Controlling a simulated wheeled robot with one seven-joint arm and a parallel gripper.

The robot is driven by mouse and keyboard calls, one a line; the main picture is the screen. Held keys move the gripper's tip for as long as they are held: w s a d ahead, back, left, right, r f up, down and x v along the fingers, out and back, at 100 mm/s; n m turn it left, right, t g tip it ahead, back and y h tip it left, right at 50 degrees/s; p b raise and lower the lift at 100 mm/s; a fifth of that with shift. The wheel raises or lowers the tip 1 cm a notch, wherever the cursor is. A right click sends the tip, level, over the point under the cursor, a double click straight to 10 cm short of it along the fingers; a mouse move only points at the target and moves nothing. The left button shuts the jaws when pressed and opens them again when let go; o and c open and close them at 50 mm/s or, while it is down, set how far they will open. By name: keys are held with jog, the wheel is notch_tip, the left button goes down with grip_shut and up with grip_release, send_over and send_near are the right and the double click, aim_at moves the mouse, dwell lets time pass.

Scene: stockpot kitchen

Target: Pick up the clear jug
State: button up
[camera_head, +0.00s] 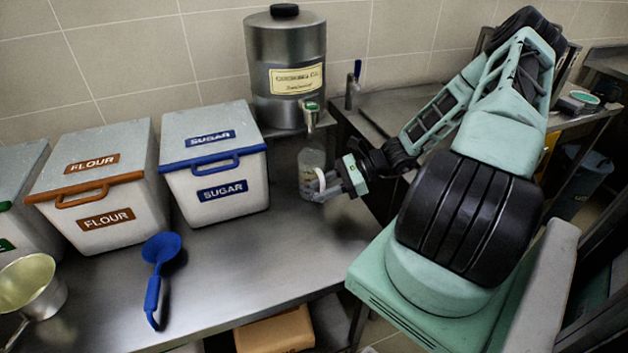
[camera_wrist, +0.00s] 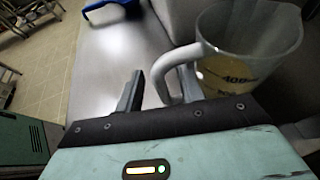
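The clear jug (camera_head: 310,165) stands upright on the steel counter under the dispenser's tap. It has a pale handle facing my gripper, dark measuring marks and something yellowish low inside. In the wrist view the jug (camera_wrist: 262,38) fills the upper right, with its handle reaching down between my fingers. My gripper (camera_head: 328,188) is at the handle, and in the wrist view my gripper (camera_wrist: 158,90) is open. A gap shows between the left finger and the handle. The right finger is close to the handle, partly behind it; whether they touch is unclear.
The metal dispenser (camera_head: 286,70) with its tap (camera_head: 310,112) stands just above the jug. A sugar bin (camera_head: 214,165) and flour bin (camera_head: 95,190) stand left. The counter (camera_head: 250,245) before the jug is clear.

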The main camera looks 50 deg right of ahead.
grip_shut()
jog(key=shift+r, duration=0.15)
